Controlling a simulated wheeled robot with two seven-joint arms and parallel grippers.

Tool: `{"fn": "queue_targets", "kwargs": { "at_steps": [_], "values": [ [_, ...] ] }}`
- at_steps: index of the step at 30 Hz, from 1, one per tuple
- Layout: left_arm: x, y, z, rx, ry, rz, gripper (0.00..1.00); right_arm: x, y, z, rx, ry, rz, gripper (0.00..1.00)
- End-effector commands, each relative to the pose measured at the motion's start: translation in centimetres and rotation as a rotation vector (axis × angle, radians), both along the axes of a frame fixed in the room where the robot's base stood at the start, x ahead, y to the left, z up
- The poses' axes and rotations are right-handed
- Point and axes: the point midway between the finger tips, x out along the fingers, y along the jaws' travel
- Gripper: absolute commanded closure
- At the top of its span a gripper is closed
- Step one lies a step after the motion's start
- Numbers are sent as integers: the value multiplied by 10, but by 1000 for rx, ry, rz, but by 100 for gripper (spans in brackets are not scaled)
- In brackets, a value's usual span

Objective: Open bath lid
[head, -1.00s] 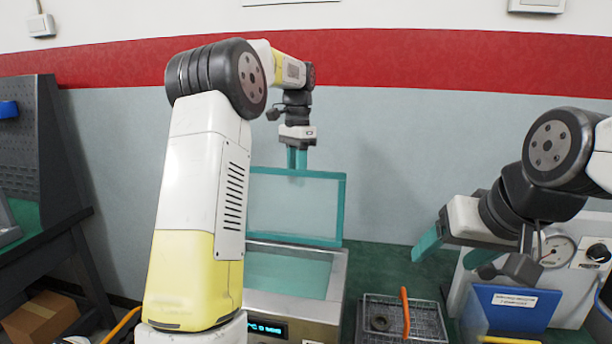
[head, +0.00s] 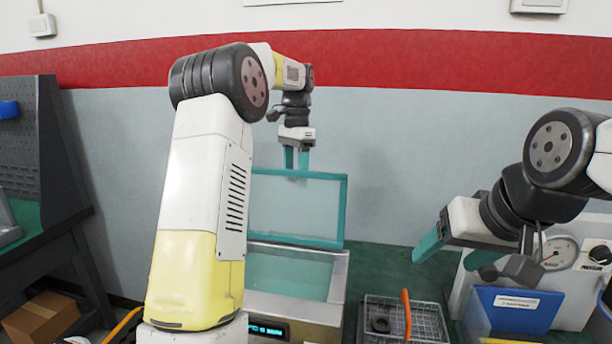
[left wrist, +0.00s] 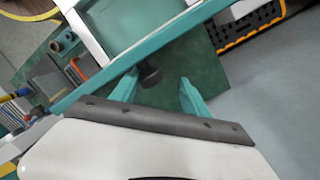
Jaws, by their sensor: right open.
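The bath (head: 322,313) is a metal box with a lit display at the front and pale green water inside. Its lid (head: 346,215), a clear panel in a teal frame, stands raised, near upright, at the back of the bath. My left gripper (head: 297,165) is at the lid's top edge, fingers apart. In the left wrist view the fingers (left wrist: 157,92) are spread, with a dark round knob (left wrist: 151,77) between and beyond them; I cannot tell whether they touch the lid. My right gripper (head: 452,257) is open and empty, right of the bath.
A wire basket (head: 440,322) with an orange handle and a dark ring stands right of the bath. A blue binder-like box (head: 512,308) and a gauge unit (head: 559,252) are below and beside my right gripper. Green bench top shows behind the basket.

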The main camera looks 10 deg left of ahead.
Motion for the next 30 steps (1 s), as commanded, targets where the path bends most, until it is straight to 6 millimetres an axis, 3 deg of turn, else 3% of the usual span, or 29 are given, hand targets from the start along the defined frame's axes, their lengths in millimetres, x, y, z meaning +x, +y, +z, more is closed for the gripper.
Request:
{"fn": "queue_targets", "kwargs": {
  "at_steps": [11,21,30],
  "values": [
    [1,-2,6,-3,-1,-4,48,0,0,0,0,0,0,31],
    [9,-2,58,-2,-1,-3,48,0,0,0,0,0,0,31],
    [11,-2,77,-1,1,-3,48,0,0,0,0,0,0,31]
  ]
}}
